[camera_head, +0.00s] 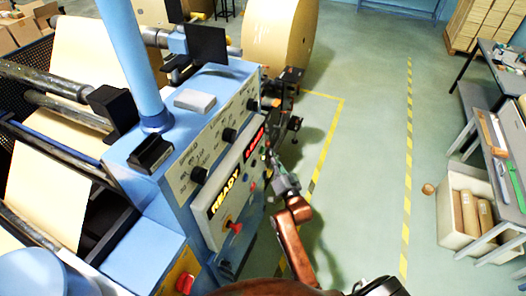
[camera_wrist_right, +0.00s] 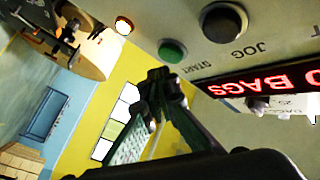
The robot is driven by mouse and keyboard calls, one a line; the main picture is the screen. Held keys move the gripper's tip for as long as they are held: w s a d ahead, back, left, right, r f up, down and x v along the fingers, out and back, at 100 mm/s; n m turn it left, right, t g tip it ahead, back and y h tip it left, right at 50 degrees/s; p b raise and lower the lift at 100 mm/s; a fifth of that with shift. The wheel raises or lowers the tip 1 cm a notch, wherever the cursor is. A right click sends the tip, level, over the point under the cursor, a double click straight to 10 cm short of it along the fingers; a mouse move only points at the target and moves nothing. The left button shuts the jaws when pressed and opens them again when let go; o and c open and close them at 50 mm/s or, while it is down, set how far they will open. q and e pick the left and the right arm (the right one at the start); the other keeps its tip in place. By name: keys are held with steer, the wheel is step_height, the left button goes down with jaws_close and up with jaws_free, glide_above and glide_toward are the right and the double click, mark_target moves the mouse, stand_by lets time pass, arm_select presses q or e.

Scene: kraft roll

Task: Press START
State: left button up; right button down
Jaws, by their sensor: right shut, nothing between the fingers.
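The green START button (camera_wrist_right: 172,50) shows on the grey panel in the right wrist view, with its label beside it. My right gripper (camera_wrist_right: 160,88) is shut and empty, its dark fingertips just below the button in that picture. I cannot tell whether they touch it. A dark button (camera_wrist_right: 222,22) labelled JOG is beside START. In the head view, the right gripper (camera_head: 275,165) is at the right side of the blue machine's control panel (camera_head: 215,225), near its lit displays. The START button is hard to make out there. My left gripper is not in view.
A red display (camera_wrist_right: 270,78) and an orange-lit button (camera_wrist_right: 124,26) are near the fingers. The panel also carries a red switch (camera_head: 234,227). A large kraft roll (camera_head: 282,35) stands behind. The green floor right of the machine is mostly clear up to a grey workbench (camera_head: 480,125).

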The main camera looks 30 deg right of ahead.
stand_by(0.6)
steer(key=shift+w+a, duration=0.3)
steer(key=shift+w, duration=0.05)
